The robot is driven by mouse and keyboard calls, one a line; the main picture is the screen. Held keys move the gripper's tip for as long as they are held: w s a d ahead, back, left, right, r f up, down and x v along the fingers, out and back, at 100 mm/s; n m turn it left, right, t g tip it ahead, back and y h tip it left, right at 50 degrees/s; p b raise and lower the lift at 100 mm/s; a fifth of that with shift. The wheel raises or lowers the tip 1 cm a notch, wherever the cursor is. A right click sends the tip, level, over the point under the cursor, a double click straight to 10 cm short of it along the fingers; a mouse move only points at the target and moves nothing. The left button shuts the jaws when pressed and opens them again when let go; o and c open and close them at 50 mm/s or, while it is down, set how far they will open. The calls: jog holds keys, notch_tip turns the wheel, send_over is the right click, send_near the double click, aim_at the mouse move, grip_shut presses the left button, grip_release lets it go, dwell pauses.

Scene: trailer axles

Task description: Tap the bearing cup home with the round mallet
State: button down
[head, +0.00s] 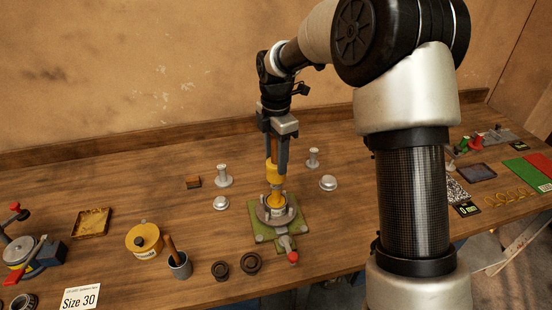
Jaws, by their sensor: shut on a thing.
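My gripper (276,162) points down and is shut on a yellow tool (275,178), which looks like the round mallet. The tool's lower end is at the mouth of a grey round hub (264,217), touching or just above what is inside; I cannot tell which. The hub is held on a green plate fixture (257,235) with a red-knobbed lever (292,257). The bearing cup cannot be clearly made out; the tool and hub rim hide much of the hub's inside, so its seating is unclear.
Flanged metal posts (223,178) and domed caps (328,183) stand around the fixture. Two dark rings (251,262), a grey cup with a wooden handle (180,265) and a yellow tin (144,240) are left of it. A shallow tray (92,222) lies farther left.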

aim_at(276, 144)
jog(key=shift+r, duration=2.25)
